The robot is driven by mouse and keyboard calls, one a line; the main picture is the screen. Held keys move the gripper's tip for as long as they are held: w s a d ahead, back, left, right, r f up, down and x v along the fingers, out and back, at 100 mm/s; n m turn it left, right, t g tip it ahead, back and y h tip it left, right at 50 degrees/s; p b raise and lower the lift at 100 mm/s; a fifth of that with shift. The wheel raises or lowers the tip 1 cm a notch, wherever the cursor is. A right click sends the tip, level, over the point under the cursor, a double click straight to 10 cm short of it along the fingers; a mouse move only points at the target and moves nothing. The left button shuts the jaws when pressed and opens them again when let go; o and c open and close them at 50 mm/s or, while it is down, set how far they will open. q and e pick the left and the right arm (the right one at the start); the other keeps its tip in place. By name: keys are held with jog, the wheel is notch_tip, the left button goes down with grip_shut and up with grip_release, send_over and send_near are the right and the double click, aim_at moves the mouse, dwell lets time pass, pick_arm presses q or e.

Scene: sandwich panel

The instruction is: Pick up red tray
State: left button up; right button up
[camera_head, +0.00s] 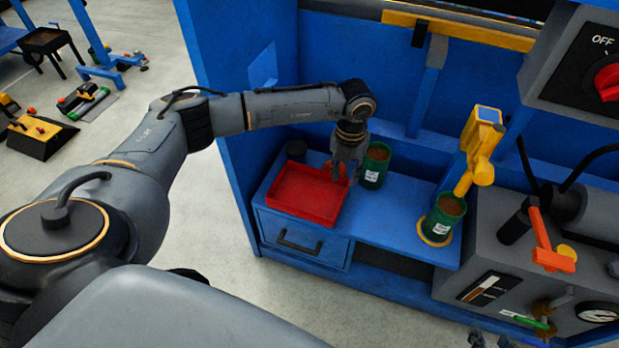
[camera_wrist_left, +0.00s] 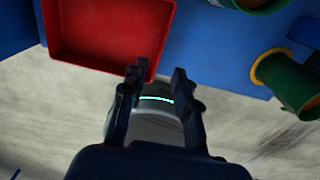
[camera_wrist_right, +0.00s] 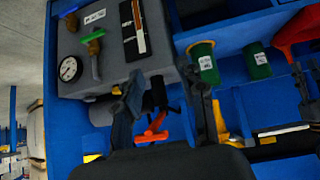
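The red tray (camera_head: 302,196) is a shallow, empty-looking rectangular tray on the left end of the blue workbench, above a drawer. It also shows in the left wrist view (camera_wrist_left: 105,30). My left gripper (camera_head: 346,176) is over the tray's right side, pointing down; in the left wrist view (camera_wrist_left: 155,78) its fingers are apart, with the left finger overlapping the tray's corner. Whether it touches the rim I cannot tell. My right gripper (camera_wrist_right: 163,98) is open and empty, facing the grey control panel. In the head view only dark tips show at the bottom edge.
A green can (camera_head: 375,165) stands close to the tray's right, and another green can (camera_head: 445,216) sits further right by a yellow device (camera_head: 481,145). The grey panel (camera_head: 490,284) with levers and gauge is at right.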

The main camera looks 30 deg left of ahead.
pick_arm(q)
send_over(343, 198)
notch_tip(343, 198, down, 4)
jog(key=shift+s+a+f+b, duration=0.1)
jog(key=shift+f+b, duration=0.1)
jog(key=shift+b, duration=0.25)
jog(key=shift+f, duration=0.6)
notch_tip(343, 198, down, 5)
jog(key=shift+r+b, duration=0.15)
jog(key=shift+b, duration=0.85)
grip_shut()
pick_arm(e)
jog(key=w+a+r+t+y, duration=0.2)
jog(key=w+a+r+t, duration=0.1)
jog(key=w+r+t, duration=0.5)
notch_tip(343, 198, up, 4)
jog(key=shift+a+f+t+y, duration=0.1)
jog(key=shift+a+t+y, duration=0.2)
jog(key=shift+a, duration=0.1)
